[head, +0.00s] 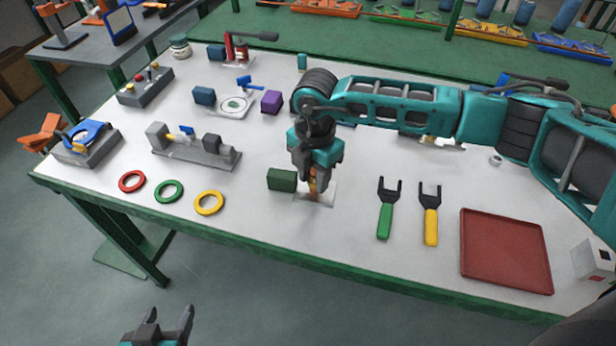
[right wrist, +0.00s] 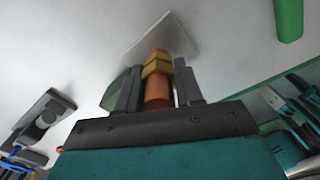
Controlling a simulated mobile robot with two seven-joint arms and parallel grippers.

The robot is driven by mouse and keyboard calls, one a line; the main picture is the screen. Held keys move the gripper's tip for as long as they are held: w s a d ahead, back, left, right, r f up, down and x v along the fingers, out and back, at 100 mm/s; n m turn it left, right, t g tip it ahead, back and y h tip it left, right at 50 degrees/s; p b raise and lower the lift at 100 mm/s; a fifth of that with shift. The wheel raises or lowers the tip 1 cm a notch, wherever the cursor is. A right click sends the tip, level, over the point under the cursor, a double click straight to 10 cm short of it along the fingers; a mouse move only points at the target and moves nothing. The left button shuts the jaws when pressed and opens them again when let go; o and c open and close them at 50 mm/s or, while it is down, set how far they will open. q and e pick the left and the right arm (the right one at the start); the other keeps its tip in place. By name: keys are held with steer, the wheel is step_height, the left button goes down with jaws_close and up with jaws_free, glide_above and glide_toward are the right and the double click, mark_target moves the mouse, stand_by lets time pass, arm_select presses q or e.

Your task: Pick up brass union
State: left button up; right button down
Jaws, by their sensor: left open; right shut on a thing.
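The brass union (right wrist: 157,68) shows in the right wrist view as a gold hex fitting on a copper-coloured tube, between the two dark fingers of my right gripper (right wrist: 158,88). In the head view my right gripper (head: 316,186) points down over the front middle of the table, shut on the brass union (head: 313,182), which is mostly hidden by the fingers. A pale plate (head: 326,197) lies at the fitting's lower end; I cannot tell whether they touch. My left gripper (head: 165,325) is open and empty, low in front of the table.
A dark green block (head: 282,180) sits just left of my right gripper. A green wrench (head: 385,215), a yellow wrench (head: 430,220) and a red tray (head: 505,250) lie to the right. Coloured rings (head: 168,191) and a grey fixture (head: 197,156) lie left.

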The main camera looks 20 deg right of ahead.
arm_select(q)
steer(key=shift+w+r, duration=0.15)
arm_select(e)
step_height(320, 180, up, 20)
stand_by(0.3)
arm_select(q)
steer(key=shift+d, duration=0.1)
